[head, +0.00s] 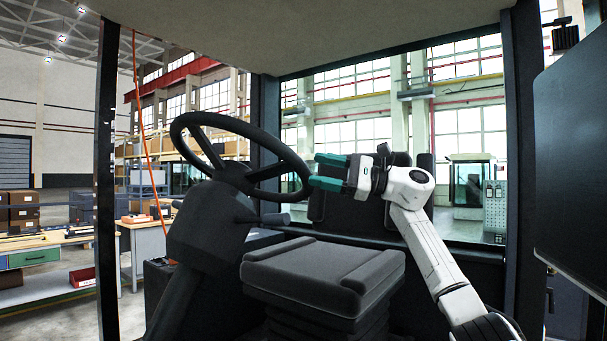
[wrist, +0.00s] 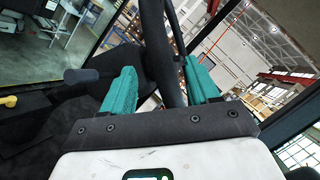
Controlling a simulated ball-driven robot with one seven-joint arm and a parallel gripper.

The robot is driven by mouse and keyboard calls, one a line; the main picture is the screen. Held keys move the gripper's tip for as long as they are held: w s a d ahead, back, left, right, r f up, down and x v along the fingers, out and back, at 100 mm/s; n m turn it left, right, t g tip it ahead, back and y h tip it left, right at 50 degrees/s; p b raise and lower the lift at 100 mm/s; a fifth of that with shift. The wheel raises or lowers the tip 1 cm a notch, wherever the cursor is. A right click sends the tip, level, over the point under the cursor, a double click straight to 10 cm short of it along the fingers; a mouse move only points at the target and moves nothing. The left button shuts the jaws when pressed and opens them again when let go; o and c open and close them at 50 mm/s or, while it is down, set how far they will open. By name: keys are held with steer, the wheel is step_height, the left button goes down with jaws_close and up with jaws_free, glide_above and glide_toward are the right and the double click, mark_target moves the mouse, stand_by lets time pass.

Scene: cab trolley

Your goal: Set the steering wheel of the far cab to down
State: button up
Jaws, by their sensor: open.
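The dark steering wheel (head: 243,127) is in the left half of the head view, tilted on top of its column (head: 207,222). Its rim faces the seat. My gripper (head: 314,171) has two teal fingers, apart from each other, at the right side of the rim. In the wrist view, part of the dark wheel (wrist: 156,45) runs up between the open fingers (wrist: 160,68). I cannot tell whether either finger touches the rim.
A grey seat (head: 325,275) stands below my gripper. A short lever (head: 270,219) sticks out of the column under the wheel; it also shows in the wrist view (wrist: 80,76). A dark screen (head: 570,175) is at the far right. Cab posts (head: 107,180) frame the space.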

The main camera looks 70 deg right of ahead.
steer(key=shift+v, duration=1.55)
